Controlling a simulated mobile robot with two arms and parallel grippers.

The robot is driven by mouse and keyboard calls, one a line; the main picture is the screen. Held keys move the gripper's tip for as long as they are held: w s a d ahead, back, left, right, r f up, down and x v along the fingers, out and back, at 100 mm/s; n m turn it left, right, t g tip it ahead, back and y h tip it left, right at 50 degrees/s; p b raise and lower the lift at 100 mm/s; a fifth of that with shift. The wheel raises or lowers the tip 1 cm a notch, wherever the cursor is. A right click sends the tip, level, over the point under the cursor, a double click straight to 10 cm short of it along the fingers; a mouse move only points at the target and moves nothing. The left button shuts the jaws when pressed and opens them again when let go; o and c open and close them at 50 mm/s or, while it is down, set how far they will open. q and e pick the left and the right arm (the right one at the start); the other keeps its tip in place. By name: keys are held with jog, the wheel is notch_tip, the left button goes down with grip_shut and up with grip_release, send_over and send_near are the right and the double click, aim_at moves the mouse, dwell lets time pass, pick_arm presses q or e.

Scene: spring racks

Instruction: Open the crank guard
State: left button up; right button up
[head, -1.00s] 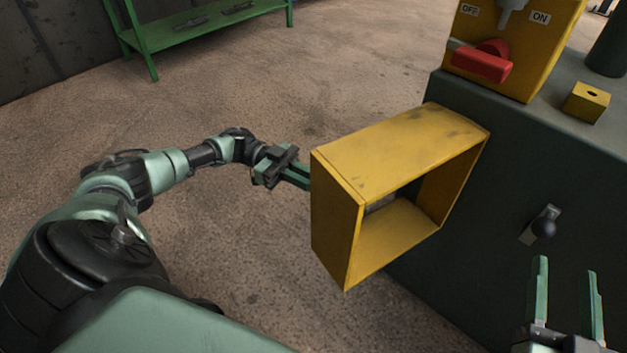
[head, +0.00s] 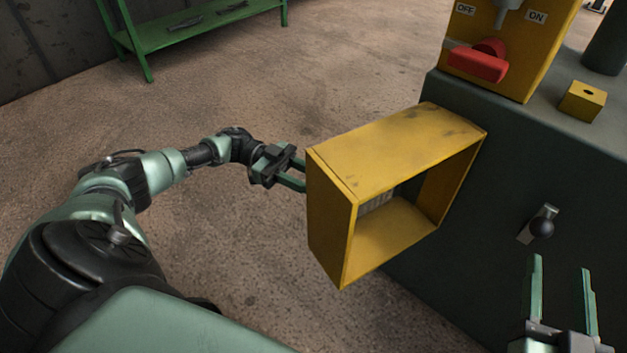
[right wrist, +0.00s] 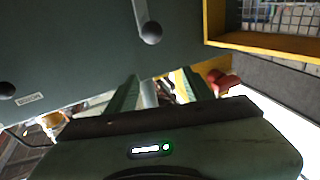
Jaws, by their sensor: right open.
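The crank guard (head: 405,150) is a yellow box-like frame that stands out from the side of the dark machine, swung to the left. Its hollow side faces right, and a patch of mesh shows inside. It also shows at the upper right of the right wrist view (right wrist: 207,25). The crank with a black ball knob (head: 541,228) is uncovered on the machine's side. My left gripper (head: 304,172) is at the guard's far left side with its fingers apart, tips hidden behind the guard. My right gripper (head: 562,264) is open and empty, below the crank.
On the machine (head: 440,290) stand a yellow switch box (head: 545,50) with a red handle (head: 477,64) and a small yellow block (head: 583,100). A green shelf (head: 175,38) stands at the back left. The floor between is clear.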

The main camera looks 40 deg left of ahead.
pick_arm(q)
jog(key=a+b, duration=0.1)
jog(key=a, duration=0.6)
jog(key=shift+s+a, duration=0.25)
jog(key=shift+a, duration=0.05)
pick_arm(e)
jog(key=r+t, duration=0.2)
jog(key=r, duration=0.1)
jog(key=s+r+t+y, duration=0.1)
jog(key=r, duration=0.1)
jog(key=shift+a, duration=0.25)
